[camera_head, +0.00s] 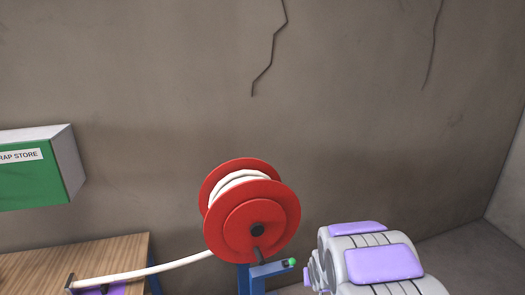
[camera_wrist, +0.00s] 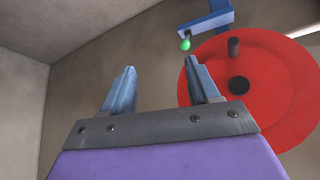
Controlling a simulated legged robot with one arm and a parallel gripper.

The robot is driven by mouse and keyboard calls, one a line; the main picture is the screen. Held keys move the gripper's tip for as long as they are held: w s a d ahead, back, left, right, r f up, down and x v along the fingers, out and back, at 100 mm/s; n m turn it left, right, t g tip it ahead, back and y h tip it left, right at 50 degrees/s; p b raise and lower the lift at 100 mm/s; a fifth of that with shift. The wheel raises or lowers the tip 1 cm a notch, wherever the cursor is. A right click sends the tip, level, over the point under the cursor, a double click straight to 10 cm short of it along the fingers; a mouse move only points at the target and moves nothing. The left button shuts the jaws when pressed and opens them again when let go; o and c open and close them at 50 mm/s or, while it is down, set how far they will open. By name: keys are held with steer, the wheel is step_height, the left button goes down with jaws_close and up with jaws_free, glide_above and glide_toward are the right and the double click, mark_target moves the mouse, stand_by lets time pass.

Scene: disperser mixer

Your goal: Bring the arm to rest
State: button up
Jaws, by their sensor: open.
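My gripper (camera_wrist: 161,70) shows in the wrist view with its two blue fingers apart and nothing between them. The red reel (camera_wrist: 275,60) is beyond the fingers at the right of that view; the picture does not show any touch. Grey and purple links of my arm (camera_head: 385,262) fill the lower right of the head view, to the right of the reel. My gripper's fingers cannot be made out in the head view.
The red reel (camera_head: 246,222) carries white hose (camera_head: 145,272) that runs left to a wooden bench (camera_head: 35,268). A blue bracket with a green knob (camera_head: 292,262) is below the reel. A green box (camera_head: 35,175) is on the left.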

steer(key=s+a+r+g, duration=0.1)
steer(key=s+r+g, duration=0.2)
steer(key=s, duration=1.1)
steer(key=s+a+r+g+b, duration=0.1)
steer(key=s+r+g, duration=0.2)
steer(key=s, duration=1.2)
steer(key=s+a+r+g+y+b, duration=0.1)
steer(key=s+r+g, duration=0.2)
steer(key=s, duration=1.1)
step_height(320, 180, up, 2)
steer(key=shift+s+r, duration=0.1)
steer(key=shift+s, duration=0.25)
